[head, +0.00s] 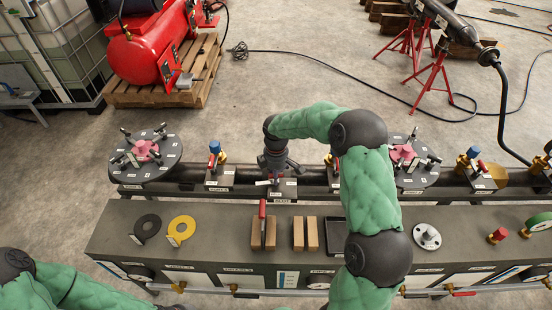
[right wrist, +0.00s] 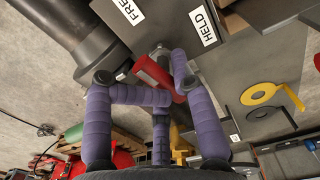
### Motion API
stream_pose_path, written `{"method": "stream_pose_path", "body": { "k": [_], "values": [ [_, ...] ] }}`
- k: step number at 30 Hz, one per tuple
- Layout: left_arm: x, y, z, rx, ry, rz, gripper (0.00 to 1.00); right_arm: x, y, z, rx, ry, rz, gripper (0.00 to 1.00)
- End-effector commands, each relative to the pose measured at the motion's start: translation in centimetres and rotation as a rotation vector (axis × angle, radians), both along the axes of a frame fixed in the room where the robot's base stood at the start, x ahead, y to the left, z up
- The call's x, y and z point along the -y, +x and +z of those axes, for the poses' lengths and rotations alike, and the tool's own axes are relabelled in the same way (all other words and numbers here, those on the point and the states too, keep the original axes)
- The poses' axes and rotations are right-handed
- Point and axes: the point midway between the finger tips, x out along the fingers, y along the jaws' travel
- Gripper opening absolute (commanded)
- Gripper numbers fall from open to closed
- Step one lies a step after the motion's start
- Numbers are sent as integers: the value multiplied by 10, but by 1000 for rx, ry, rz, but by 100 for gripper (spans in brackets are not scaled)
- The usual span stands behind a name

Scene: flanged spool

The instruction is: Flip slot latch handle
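The slot latch's red handle (right wrist: 150,72) shows in the right wrist view, beside a plate (right wrist: 172,30) with white labels reading "HELD" (right wrist: 203,27) and "FRE…", the latter cut off. The purple jointed fingers of my right gripper (right wrist: 172,88) are bent around the handle and appear closed on it, partly covering it. In the head view my right gripper (head: 275,168) points down over a labelled plate (head: 284,190) on the dark pipe rail, and it hides the handle. My left arm shows at the lower left, with its gripper out of view.
The grey bench (head: 205,230) holds a black ring (head: 147,226), a yellow ring (head: 181,228), wooden blocks (head: 298,233), a red-handled tool (head: 263,208) and a metal flange (head: 427,237). Round dark flanges with pink hubs (head: 145,150) stand along the rail. A red tank (head: 145,60) is behind.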

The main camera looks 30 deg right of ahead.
Motion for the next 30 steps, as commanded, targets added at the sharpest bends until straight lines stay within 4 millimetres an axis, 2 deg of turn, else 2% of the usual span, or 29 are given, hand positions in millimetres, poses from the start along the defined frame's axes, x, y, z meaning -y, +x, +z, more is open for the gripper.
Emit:
{"method": "stream_pose_path", "body": {
  "k": [3,14,23,30],
  "values": [
    [0,0,14,0,0,0,0,-2,-3,1,-10,3,129,23],
    [0,0,34,0,0,0,0,-4,-6,-3,-18,8,410,23],
    [0,0,26,-1,0,0,0,-6,-7,-7,-23,8,158,23],
    [0,0,62,0,0,0,0,-5,-5,40,-18,7,158,23]
  ]
}}
